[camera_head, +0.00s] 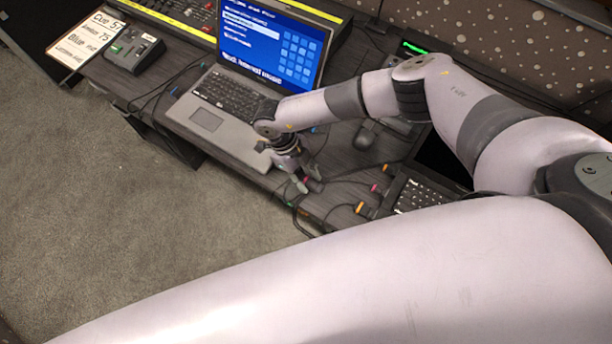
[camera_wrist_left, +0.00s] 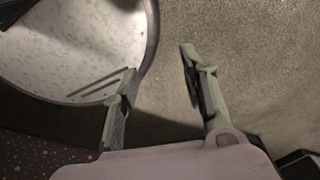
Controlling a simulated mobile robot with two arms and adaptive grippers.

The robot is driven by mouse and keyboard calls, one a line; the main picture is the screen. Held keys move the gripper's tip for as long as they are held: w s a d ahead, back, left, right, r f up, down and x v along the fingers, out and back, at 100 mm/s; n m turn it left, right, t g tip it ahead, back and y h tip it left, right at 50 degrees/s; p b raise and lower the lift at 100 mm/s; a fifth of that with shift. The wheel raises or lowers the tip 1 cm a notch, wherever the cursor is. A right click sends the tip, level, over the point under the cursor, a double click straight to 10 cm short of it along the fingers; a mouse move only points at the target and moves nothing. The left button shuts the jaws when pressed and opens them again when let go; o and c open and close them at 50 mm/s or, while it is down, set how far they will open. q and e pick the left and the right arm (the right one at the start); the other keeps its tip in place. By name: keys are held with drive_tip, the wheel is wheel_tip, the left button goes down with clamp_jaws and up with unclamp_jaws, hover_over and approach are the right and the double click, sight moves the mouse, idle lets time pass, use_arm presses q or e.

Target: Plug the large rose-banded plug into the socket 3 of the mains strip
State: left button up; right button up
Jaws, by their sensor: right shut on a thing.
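My right gripper (camera_head: 302,184) is at the front edge of the desk, in front of the laptop. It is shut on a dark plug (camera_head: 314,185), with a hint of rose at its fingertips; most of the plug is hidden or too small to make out. A pink-banded plug (camera_head: 374,188) lies on the desk to its right. I cannot make out the mains strip or its socket 3. In the left wrist view my left gripper (camera_wrist_left: 160,80) is open and empty above the carpet, beside a round pale surface.
Orange-banded plugs (camera_head: 360,208) and dark cables lie right of the right gripper. A small control box (camera_head: 134,50) and a cue sheet (camera_head: 88,39) are at the far left.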

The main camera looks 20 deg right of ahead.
sight(313, 182)
drive_tip(key=shift+c, duration=1.3)
drive_tip(key=c, duration=0.3)
drive_tip(key=shift+r+p, duration=2.05)
drive_tip(key=shift+r, duration=0.45)
clamp_jaws()
use_arm(q)
drive_tip(key=r, duration=0.4)
drive_tip(key=shift+s, duration=0.4)
drive_tip(key=shift+f, duration=0.1)
